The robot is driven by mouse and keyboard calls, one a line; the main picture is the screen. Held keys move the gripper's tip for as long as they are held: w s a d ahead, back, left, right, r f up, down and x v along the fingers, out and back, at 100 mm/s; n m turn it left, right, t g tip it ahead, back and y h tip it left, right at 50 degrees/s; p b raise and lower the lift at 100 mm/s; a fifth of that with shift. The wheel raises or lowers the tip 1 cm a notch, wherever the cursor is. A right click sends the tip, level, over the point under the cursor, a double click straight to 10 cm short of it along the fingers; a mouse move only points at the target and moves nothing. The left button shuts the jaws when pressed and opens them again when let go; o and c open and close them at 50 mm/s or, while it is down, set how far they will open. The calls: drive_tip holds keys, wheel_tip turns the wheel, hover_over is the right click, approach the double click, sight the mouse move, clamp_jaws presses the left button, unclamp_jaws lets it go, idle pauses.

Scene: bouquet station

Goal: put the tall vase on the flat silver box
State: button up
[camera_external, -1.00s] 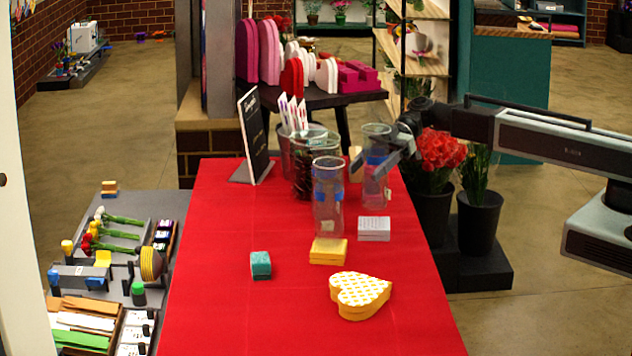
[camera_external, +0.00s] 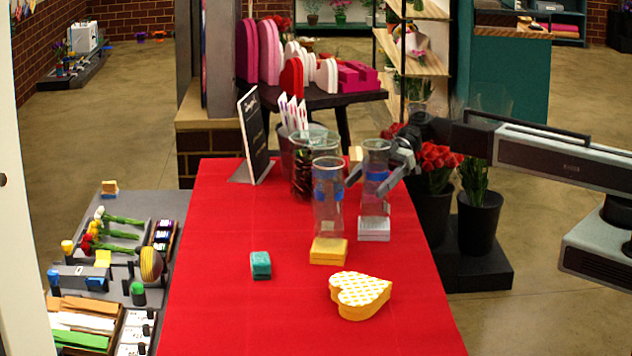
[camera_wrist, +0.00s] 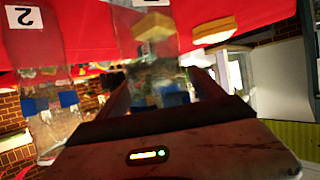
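The tall vase (camera_external: 376,160) is clear glass with a blue band. It stands upright at the right side of the red table, over the flat silver box (camera_external: 374,235). Its base appears to be at the box top, but I cannot tell whether it touches. My gripper (camera_external: 378,180) reaches in from the right with its fingers around the vase's middle. In the wrist view the vase (camera_wrist: 150,60) fills the space between the two fingers. It appears gripped.
Another clear vase (camera_external: 328,200) stands close on the left, behind a yellow box (camera_external: 328,251). A third glass vase and a black sign (camera_external: 254,135) are farther back. A heart-shaped box (camera_external: 360,294) and a green block (camera_external: 260,265) lie in front. Red flowers (camera_external: 438,160) stand off the right table edge.

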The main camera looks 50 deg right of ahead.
drive_tip(key=shift+r, duration=0.15)
drive_tip(key=shift+d+r+p, duration=0.25)
drive_tip(key=shift+d+p, duration=0.05)
drive_tip(key=shift+p, duration=0.1)
drive_tip(key=p+v, duration=0.4)
drive_tip(key=v, duration=0.7)
drive_tip(key=shift+d, duration=0.25)
drive_tip(key=shift+f, duration=0.15)
drive_tip(key=s+d+f+m+h, duration=0.5)
drive_tip(key=d+f+m+h, duration=0.4)
drive_tip(key=f, duration=0.3)
drive_tip(key=s+d+f+m+h, duration=0.2)
drive_tip(key=s+d+m+h, duration=0.1)
drive_tip(key=d+m, duration=0.6)
drive_tip(key=shift+d+f+h, duration=0.3)
drive_tip(key=shift+d+h, duration=0.4)
